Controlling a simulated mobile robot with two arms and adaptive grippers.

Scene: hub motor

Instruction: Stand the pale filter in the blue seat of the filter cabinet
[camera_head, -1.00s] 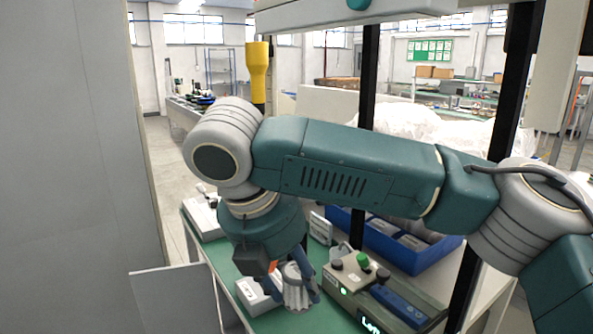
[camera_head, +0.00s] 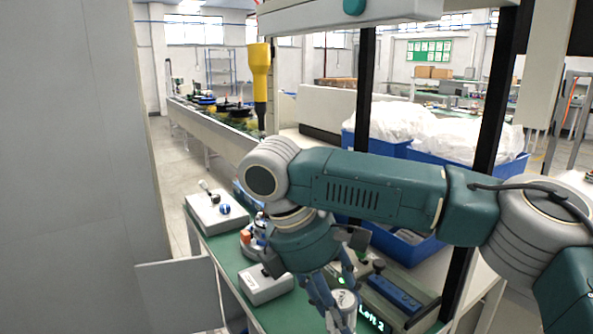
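A pale ribbed cylinder, which looks like the pale filter (camera_head: 343,306), is between the fingers of my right gripper (camera_head: 338,294), low in the head view. The fingers lie along both sides of it and appear shut on it. It looks roughly upright; its lower end is cut off by the picture's bottom edge. My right arm comes in from the right and hides part of the bench. My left gripper is not in view. I cannot make out the blue seat. A large grey panel fills the left side; I cannot tell whether it belongs to the filter cabinet.
The green-topped bench (camera_head: 216,243) carries a white box with knobs (camera_head: 216,210), a small pale box (camera_head: 265,284) and a device with a green lit display (camera_head: 371,319). Blue bins (camera_head: 408,246) stand behind. Black posts and a hanging yellow tool (camera_head: 260,75) rise over the bench.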

